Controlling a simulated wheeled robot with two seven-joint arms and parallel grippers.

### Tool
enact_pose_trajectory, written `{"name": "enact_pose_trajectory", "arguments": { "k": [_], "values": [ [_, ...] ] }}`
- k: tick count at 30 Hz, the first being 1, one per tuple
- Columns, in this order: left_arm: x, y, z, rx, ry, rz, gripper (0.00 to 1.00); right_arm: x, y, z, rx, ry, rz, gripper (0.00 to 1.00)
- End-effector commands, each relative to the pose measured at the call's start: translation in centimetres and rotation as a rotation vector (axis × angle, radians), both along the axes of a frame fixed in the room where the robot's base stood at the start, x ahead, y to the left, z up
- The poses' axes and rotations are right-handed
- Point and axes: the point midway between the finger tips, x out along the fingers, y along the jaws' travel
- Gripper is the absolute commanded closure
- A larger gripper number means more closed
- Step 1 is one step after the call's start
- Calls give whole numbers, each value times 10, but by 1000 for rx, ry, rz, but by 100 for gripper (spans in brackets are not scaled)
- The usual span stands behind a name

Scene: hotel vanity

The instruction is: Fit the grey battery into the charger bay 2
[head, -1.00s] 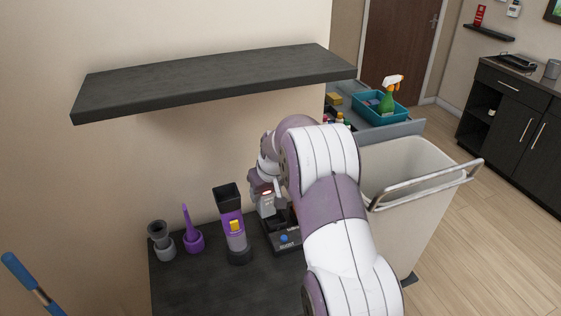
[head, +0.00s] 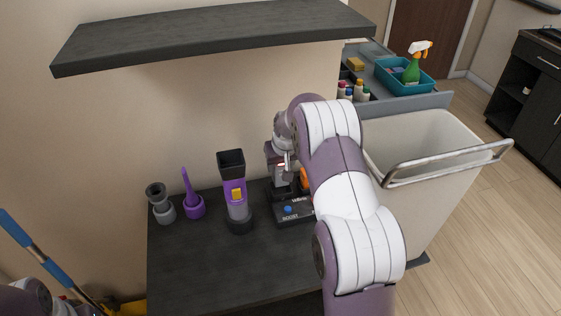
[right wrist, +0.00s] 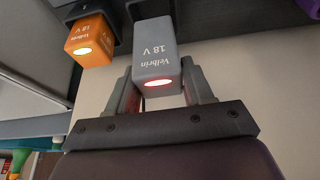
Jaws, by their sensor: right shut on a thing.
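The grey battery (right wrist: 155,55), marked Velbrin 18 V with a red light on its end, is between the fingers of my right gripper (right wrist: 160,90), which is shut on it. Its far end meets the dark charger (right wrist: 200,8) at the top of the wrist view; I cannot tell how deep it sits. In the head view my right gripper (head: 281,165) is at the back left part of the charger (head: 292,212), and my arm partly covers both. An orange battery (right wrist: 90,40) with a yellowish light stands in the charger beside the grey one. My left gripper is not seen.
A purple and grey device (head: 235,195) stands just left of the charger. A purple nozzle (head: 193,206) and a grey nozzle (head: 161,204) stand further left. A dark shelf (head: 215,38) overhangs the counter (head: 200,265). A cart bin (head: 425,150) is on the right. The front counter is clear.

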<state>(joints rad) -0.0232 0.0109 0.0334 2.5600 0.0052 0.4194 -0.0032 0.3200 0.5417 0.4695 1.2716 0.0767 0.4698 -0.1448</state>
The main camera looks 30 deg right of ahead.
Motion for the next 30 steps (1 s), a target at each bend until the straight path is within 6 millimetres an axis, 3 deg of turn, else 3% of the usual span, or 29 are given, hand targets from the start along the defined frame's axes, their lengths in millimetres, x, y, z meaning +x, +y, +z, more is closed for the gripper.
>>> {"name": "enact_pose_trajectory", "arguments": {
  "k": [30],
  "values": [
    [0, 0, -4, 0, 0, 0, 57, 0, 0, -7, -1, -2, 1, 88]
  ]
}}
